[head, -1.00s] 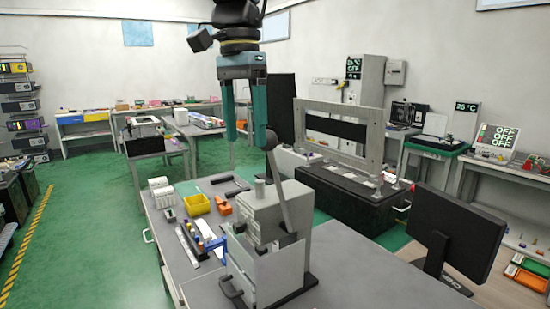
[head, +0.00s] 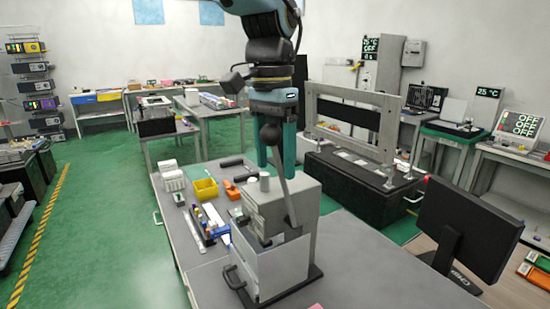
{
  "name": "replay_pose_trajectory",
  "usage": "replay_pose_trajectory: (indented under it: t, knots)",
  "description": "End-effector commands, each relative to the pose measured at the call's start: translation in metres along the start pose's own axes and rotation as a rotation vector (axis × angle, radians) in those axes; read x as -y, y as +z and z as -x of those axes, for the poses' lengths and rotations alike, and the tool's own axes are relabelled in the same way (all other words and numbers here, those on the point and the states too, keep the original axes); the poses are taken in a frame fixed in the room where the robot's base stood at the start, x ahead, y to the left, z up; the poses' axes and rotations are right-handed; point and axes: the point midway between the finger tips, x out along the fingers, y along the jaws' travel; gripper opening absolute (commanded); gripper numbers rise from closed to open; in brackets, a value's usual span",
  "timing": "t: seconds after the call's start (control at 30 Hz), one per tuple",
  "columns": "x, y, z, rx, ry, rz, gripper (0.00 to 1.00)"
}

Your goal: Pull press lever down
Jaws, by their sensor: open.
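The press (head: 270,245) is a light grey box-shaped machine standing on the grey workbench. Its lever (head: 282,172) is a grey bar on the press's right side, rising up and slightly left to a dark round knob (head: 270,134). My gripper (head: 273,158) points down above the press, with its teal fingers apart on either side of the knob and the upper lever. The jaws are open. I cannot tell whether a finger touches the lever.
A yellow bin (head: 205,190), white containers (head: 172,177) and small coloured parts lie left of the press on the workbench (head: 205,265). A black monitor (head: 470,230) stands at the right. A large frame machine (head: 350,130) stands behind.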

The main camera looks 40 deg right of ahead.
Motion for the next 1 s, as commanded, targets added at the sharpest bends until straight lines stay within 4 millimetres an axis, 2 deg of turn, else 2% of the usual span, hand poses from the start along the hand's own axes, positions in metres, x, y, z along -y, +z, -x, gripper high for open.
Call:
replay_pose_trajectory:
  t: [0.2,0.47,1.0]
  knots:
    - [0.0001,0.0004,-0.0127,0.0,0.0,0.001,0.76]
    - [0.0002,0.0002,-0.0137,-0.001,0.0,0.001,0.74]
    - [0.0002,0.0002,-0.0134,-0.001,-0.001,0.001,0.14]
